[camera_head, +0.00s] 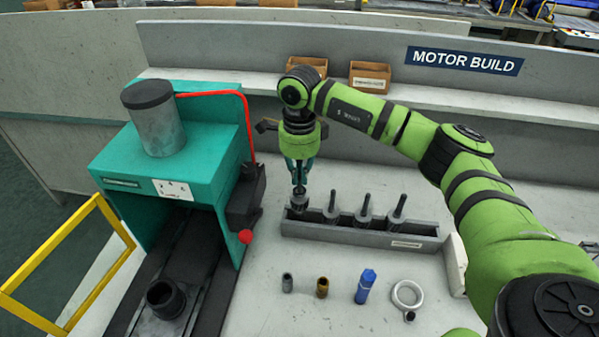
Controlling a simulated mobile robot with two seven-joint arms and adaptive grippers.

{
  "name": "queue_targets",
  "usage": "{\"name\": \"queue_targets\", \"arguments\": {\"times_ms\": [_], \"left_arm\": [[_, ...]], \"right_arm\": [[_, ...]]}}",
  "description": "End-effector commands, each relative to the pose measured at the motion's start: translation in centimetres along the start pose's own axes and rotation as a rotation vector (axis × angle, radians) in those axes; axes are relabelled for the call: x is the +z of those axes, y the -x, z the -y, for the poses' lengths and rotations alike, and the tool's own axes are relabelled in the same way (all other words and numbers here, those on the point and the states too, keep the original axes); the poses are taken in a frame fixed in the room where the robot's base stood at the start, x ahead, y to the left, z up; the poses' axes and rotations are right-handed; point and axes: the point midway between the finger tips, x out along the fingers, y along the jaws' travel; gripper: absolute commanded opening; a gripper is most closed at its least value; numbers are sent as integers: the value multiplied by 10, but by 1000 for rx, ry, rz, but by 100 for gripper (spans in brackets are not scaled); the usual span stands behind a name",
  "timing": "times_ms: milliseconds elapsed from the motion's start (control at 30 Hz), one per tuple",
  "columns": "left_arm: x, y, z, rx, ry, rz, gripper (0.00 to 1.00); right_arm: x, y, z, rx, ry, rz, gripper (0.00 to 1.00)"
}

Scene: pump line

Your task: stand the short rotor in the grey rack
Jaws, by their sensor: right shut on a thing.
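The grey rack (350,235) is a long trough on the bench, with a small label on its front right. Three dark rotors with thin upright shafts stand in it: one left of the middle (332,209), one in the middle (364,210) and one at the right (398,209). My right gripper (299,180) points down over the rack's left end, shut on a rotor (299,201), which I take for the short rotor. The held rotor is upright at the leftmost place; whether its bottom touches the rack floor is hidden by the front wall. My left gripper is out of view.
A teal press (165,185) with a red hose stands left of the rack. In front lie a grey sleeve (287,283), a brass sleeve (322,287), a blue part (365,286) and a metal ring (407,294). Cardboard boxes (370,77) stand on the back shelf.

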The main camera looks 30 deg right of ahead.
Motion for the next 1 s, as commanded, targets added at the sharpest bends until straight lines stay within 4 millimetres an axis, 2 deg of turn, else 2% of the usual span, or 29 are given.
{"name": "queue_targets", "arguments": {"times_ms": [433, 1000], "left_arm": [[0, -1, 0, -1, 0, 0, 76], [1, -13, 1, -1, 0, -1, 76]], "right_arm": [[0, 0, 0, -2, 0, 2, 0], [0, -16, 0, -2, 0, 2, 0]]}}
